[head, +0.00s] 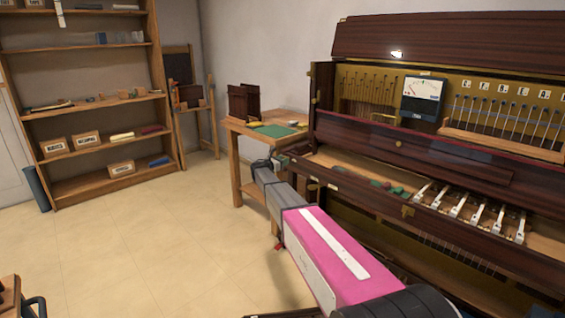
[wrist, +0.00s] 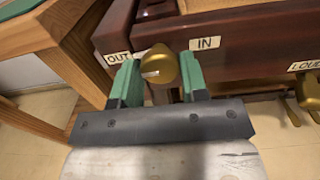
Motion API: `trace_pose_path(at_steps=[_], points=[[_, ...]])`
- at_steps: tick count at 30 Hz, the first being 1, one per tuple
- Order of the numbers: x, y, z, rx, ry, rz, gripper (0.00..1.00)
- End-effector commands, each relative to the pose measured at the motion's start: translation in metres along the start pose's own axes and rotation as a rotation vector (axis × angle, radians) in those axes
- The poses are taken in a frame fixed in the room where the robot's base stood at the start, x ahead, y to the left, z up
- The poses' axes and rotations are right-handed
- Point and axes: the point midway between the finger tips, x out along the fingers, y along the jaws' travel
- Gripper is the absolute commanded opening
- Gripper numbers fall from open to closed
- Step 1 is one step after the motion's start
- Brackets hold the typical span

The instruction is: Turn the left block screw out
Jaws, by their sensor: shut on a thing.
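The left block screw is a rounded brass knob (wrist: 160,66) at the front of the dark wooden piano, seen in the wrist view between an OUT label (wrist: 117,57) and an IN label (wrist: 205,43). A pale mark shows on its face. My gripper (wrist: 159,76) has green fingers, one on each side of the knob, and is shut on it. In the head view my gripper (head: 268,164) is at the left end of the piano's key bed; the screw cannot be made out there.
The open piano (head: 345,190) stands right, with several white-topped keys (head: 458,206). A wooden side table (head: 236,129) with a green mat (head: 273,130) stands close to its left end. A LOUD label (wrist: 306,66) and brass pedal (wrist: 308,92) lie right. Floor (head: 150,245) is clear left.

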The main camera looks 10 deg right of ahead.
Motion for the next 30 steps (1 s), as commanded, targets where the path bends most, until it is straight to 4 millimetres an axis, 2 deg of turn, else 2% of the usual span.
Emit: trace_pose_path(at_steps=[16, 17, 18, 19, 30], points=[[-0.0014, -0.0002, -0.0016, -0.025, 0.003, 0.0, 0.17], [-0.0014, -0.0002, -0.0016, -0.025, 0.003, 0.0, 0.47], [-0.0013, -0.0002, -0.0015, -0.025, 0.003, 0.0, 0.6], [-0.0012, -0.0002, -0.0013, -0.025, 0.003, 0.0, 0.66], [-0.0058, -0.0005, -0.0004, -0.025, 0.001, 0.0, 0.66]])
